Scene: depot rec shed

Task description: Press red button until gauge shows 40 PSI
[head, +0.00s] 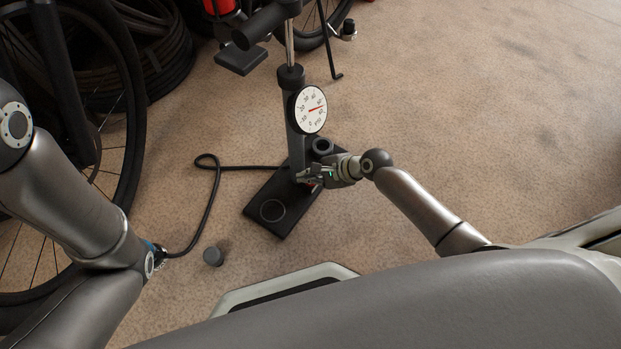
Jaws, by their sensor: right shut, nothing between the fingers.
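The floor pump (290,130) stands upright on its dark base plate (262,215). Its round white gauge (311,110) faces me, with a red needle pointing right and slightly up; the numerals are too small to read surely. My right gripper (302,177) is shut and empty, low beside the foot of the pump, over the base plate. A small bit of the red button (313,186) shows just under its fingers, the rest hidden by them; I cannot tell whether they touch it. My left arm comes in at the left, but its gripper does not show.
A black hose (213,195) loops from the pump across the carpet toward my left arm. A bicycle wheel (125,110) and stacked tyres (165,60) stand at the left. The carpet at the right is clear.

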